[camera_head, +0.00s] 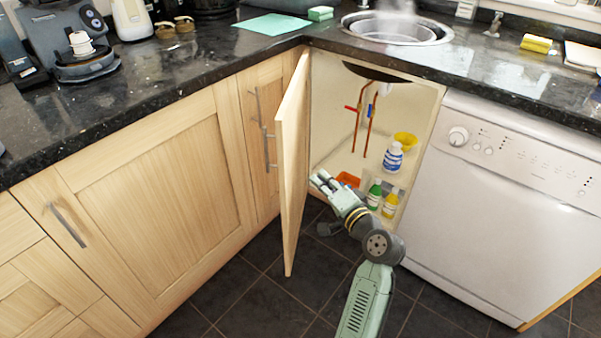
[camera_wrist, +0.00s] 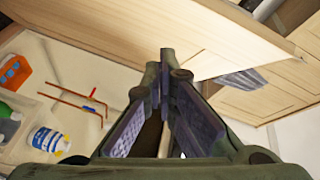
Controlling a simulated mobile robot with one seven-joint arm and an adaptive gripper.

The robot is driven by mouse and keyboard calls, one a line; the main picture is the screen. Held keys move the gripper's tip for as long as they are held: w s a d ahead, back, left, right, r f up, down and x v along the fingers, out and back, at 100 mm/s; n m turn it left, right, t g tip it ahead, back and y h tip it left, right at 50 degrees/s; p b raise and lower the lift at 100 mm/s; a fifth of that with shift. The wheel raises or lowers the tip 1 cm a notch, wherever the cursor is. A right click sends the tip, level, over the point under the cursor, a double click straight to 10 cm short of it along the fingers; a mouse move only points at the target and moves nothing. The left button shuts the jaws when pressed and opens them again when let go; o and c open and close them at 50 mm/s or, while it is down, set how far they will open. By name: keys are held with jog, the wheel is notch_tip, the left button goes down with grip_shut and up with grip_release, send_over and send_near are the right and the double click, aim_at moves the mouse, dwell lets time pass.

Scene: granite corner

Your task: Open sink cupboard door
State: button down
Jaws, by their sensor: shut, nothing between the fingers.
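The sink cupboard door (camera_head: 292,150) stands wide open, swung out to the left, with its bar handle (camera_head: 267,148) on the left-facing side. The open cupboard interior (camera_head: 338,110) shows to the right of the door. My gripper (camera_head: 322,180) is just right of the door, in front of the cupboard opening, its fingers shut with nothing between them. In the wrist view my gripper (camera_wrist: 166,75) points toward the door (camera_wrist: 110,25), whose panel fills the top. I cannot tell whether the fingertips touch the door.
Inside the cupboard are copper pipes (camera_head: 368,125), a white-blue bottle (camera_head: 393,157), a yellow bowl (camera_head: 405,140), a green bottle (camera_head: 374,195) and a yellow bottle (camera_head: 390,203). A white dishwasher (camera_head: 500,205) stands right. The dark tiled floor (camera_head: 265,310) is clear.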

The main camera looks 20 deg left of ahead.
jog(key=s+d+f+m+y, duration=0.1)
jog(key=s+d+f+m, duration=0.2)
jog(key=f, duration=0.1)
jog(key=p, duration=0.4)
send_near(288, 174)
jog(key=shift+g+y, duration=0.3)
jog(key=shift+g, duration=0.1)
jog(key=w+a, duration=0.2)
jog(key=w, duration=0.1)
jog(key=w+a, duration=0.1)
jog(key=w, duration=0.1)
jog(key=shift+w+a+r, duration=0.15)
jog(key=shift+a+r, duration=0.15)
jog(key=shift+a, duration=0.1)
jog(key=shift+a+f, duration=0.15)
jog(key=shift+a, duration=1.05)
jog(key=s+a+p, duration=0.1)
jog(key=a, duration=1.3)
jog(key=shift+s, duration=0.2)
jog(key=shift+d, duration=0.1)
